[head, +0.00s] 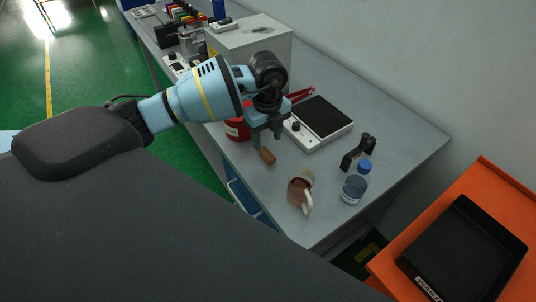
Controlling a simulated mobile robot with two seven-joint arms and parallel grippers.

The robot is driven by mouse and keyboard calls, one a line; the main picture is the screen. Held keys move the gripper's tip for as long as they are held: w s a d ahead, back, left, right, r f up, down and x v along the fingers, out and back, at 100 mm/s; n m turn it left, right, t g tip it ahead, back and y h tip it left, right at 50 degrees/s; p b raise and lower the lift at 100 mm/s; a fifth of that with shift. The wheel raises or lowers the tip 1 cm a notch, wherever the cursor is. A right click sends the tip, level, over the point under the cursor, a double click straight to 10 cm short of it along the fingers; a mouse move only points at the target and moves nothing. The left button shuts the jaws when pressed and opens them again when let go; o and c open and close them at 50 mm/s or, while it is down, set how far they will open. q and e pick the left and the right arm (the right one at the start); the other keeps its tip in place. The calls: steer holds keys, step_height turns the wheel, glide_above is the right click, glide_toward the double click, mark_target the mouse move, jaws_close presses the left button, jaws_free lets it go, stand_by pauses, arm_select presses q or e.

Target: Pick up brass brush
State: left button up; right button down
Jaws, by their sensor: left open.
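A small brown block-like piece (267,156), which looks like the brass brush, lies on the grey bench near its front edge. Its bristles cannot be made out. My left gripper (266,140) is open, fingers pointing down, just above and behind the brush in the picture. The fingers look empty. Whether they touch the brush cannot be told from this view. My right gripper is not in view.
On the bench (400,142) are a red container (237,130) left of the gripper, a black-topped device (322,118), a brown mug (299,187), a water bottle (356,184) and a black stand (352,158). An orange surface (486,180) holds a black bin (462,250).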

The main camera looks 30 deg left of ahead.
mark_target(267, 153)
arm_select(q)
steer(key=shift+f, duration=0.2)
steer(key=shift+s+f, duration=0.1)
steer(key=shift+f, duration=0.25)
step_height(267, 153, down, 4)
steer(key=shift+s+f, duration=0.1)
steer(key=shift+f, duration=0.05)
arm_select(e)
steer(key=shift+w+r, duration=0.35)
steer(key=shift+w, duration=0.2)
arm_select(q)
steer(key=c, duration=1.1)
steer(key=shift+o, duration=0.2)
